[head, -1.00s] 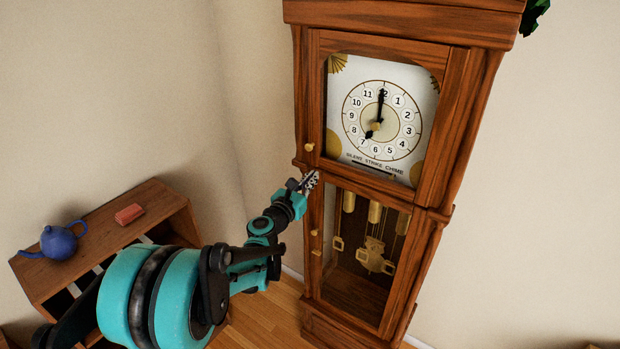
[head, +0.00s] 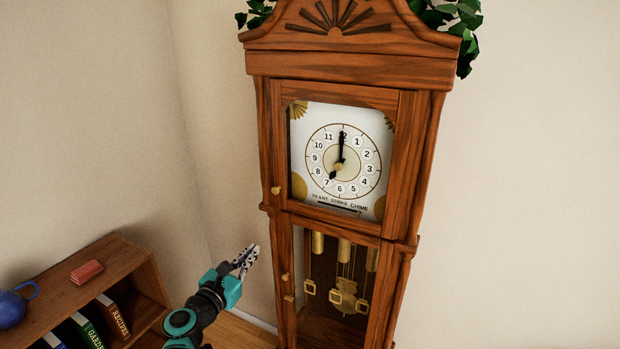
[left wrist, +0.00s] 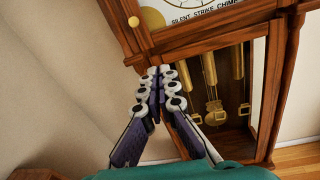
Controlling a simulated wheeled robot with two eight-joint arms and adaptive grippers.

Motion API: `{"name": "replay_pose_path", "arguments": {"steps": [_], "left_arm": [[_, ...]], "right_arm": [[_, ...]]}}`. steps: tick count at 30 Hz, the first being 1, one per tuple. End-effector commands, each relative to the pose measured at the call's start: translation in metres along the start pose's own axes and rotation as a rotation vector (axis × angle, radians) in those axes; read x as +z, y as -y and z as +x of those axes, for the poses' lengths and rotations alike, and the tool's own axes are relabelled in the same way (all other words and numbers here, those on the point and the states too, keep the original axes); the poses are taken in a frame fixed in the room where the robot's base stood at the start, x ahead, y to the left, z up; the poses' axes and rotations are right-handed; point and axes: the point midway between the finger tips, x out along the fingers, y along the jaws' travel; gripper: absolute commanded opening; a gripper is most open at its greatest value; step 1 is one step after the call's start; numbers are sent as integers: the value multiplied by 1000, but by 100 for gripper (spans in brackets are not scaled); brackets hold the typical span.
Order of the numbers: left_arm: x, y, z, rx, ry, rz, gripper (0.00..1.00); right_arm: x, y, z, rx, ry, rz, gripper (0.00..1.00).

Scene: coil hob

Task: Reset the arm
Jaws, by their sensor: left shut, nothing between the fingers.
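My left gripper (head: 246,257) is shut and empty. In the head view it is low, left of the tall wooden clock (head: 408,150) and apart from it in the picture. In the left wrist view the gripper (left wrist: 157,72) shows its two fingers together at the tips, with the clock's lower case behind them. The clock's upper door has a small brass knob (head: 276,190) on its left edge, and both doors look closed. The dial (head: 343,160) shows about seven o'clock. My right gripper is in neither view.
A low wooden bookshelf (head: 120,262) with several books stands at the lower left. A red block (head: 87,272) and a blue teapot (head: 12,308) sit on its top. Green leaves (head: 465,30) show at the clock's top. The wall between shelf and clock is bare.

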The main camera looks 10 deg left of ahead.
Motion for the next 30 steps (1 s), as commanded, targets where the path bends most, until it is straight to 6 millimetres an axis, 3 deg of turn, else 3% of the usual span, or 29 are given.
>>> {"name": "replay_pose_path", "arguments": {"steps": [5,9,12,18,21,24,30], "left_arm": [[-52,81,-29,-190,-130,588,0],[-113,140,-77,-436,-220,1200,0],[-162,163,-122,-640,-255,1619,0],[-243,168,-207,-1046,-265,2267,0],[-264,162,-232,-1194,-257,2450,0],[-272,158,-244,-1281,-250,2543,0],[-273,158,-244,-1299,-250,2561,0]], "right_arm": [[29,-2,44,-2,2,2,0],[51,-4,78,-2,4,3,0],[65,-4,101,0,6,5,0],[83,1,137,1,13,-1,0],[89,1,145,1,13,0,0],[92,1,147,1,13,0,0],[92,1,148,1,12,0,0]]}}
